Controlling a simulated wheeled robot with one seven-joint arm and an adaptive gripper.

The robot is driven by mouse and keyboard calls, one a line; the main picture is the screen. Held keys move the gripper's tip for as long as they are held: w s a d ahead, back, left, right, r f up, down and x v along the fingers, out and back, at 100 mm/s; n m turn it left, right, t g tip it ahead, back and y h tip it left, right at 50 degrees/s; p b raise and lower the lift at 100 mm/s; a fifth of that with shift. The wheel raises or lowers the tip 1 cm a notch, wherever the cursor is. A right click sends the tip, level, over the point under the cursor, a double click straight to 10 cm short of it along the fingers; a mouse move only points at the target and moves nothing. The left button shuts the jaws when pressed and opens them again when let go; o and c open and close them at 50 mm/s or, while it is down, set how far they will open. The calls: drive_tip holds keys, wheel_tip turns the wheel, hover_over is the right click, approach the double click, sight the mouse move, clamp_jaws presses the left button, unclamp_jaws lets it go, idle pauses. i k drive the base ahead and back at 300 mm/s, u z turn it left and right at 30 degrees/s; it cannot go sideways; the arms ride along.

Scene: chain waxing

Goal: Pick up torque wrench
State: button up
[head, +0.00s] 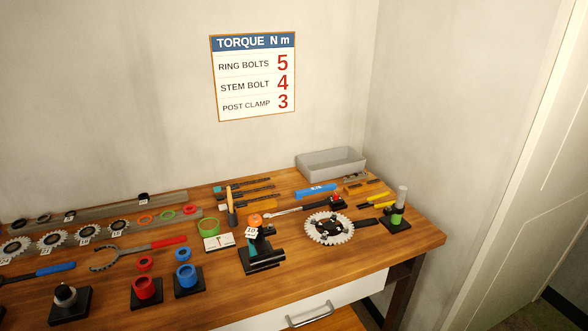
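A long slim tool with a silver shaft (287,212) lies on the wooden workbench (215,275), behind and left of the toothed chainring. Its right end runs toward a dark and red part by the small red item. It looks most like the torque wrench, but at this size I cannot be sure. A short blue bar with a pale label (316,190) lies just behind it. My gripper is not in view.
A chainring with crank (329,228) lies in front, and a black stand with an orange-topped item (262,258) stands to the left. A grey bin (330,162) is at the back corner. A stand with a grey-topped cylinder (398,212) is at right. The front edge is partly clear.

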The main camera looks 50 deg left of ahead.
sight(330, 200)
drive_tip(key=k, duration=0.15)
drive_tip(key=u, duration=1)
